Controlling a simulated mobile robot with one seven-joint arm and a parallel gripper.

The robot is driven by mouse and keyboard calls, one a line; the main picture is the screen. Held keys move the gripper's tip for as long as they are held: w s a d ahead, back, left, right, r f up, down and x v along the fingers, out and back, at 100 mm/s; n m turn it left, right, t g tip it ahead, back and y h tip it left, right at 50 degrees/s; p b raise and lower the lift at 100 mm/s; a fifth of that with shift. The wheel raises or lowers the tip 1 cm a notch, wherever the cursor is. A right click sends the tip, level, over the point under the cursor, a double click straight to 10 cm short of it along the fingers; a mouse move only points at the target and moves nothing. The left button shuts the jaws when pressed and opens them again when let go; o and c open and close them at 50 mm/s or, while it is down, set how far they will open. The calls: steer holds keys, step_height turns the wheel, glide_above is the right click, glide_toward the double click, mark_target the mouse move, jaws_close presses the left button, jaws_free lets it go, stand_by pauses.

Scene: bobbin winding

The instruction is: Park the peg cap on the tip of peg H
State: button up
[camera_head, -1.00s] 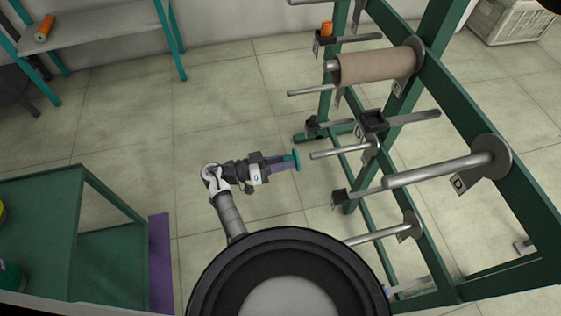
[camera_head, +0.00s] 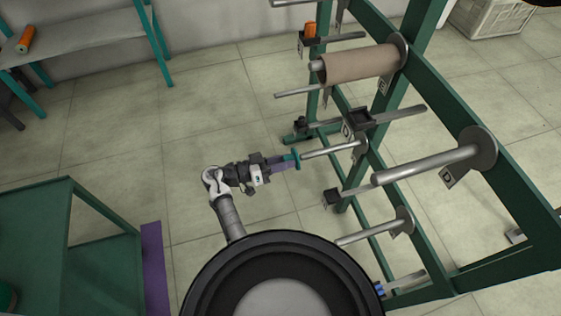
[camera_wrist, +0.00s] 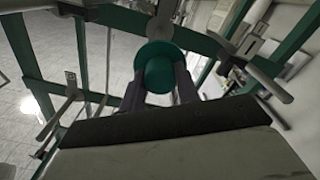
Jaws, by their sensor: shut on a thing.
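The teal peg cap (camera_head: 297,158) is held flange outward at the end of my gripper (camera_head: 284,162). In the wrist view the cap (camera_wrist: 158,74) sits between the two dark fingers of my gripper (camera_wrist: 158,88). A thin silver peg (camera_head: 332,150) on the rack points at the cap. The peg's tip overlaps or meets the cap's face; I cannot tell whether it is inside. The peg's own label is not readable here, so I cannot confirm it is H. In the wrist view the cap hides most of this peg, with a round plate (camera_wrist: 166,24) behind it.
The green rack (camera_head: 520,170) carries several other pegs. Near mine are peg D (camera_head: 425,165), a lower peg (camera_head: 370,231) and one with a brown roll (camera_head: 360,64). A black bracket (camera_head: 331,197) juts out close below right.

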steer(key=shift+w+d, duration=0.2)
steer(key=shift+d, duration=0.45)
steer(key=shift+w+d, duration=0.1)
steer(key=shift+d, duration=0.25)
stand_by(0.3)
steer(key=o, duration=1.2)
steer(key=b+v, duration=0.2)
steer(key=v, duration=1.2)
steer(key=shift+b, duration=0.3)
